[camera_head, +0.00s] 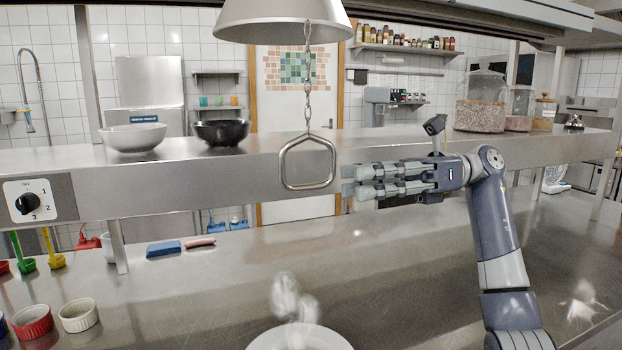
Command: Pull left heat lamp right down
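A white heat lamp (285,22) hangs at the top middle, its upper part cut off by the picture edge. A chain runs down from it to a metal loop handle (307,184), which hangs freely in front of the steel shelf edge. My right gripper (352,180) is just right of the handle, level with its lower half, with its fingers pointing left towards it. Its two fingers lie one above the other with a narrow gap and nothing between them; it appears open. I cannot tell its distance in depth from the handle. My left gripper is not in view.
The steel shelf (230,172) carries a white bowl (133,137), a black bowl (221,132) and glass jars (481,102). A blue sponge (163,248), ramekins (79,315) and a white plate (300,338) are on the counter below. The counter's middle is mostly clear.

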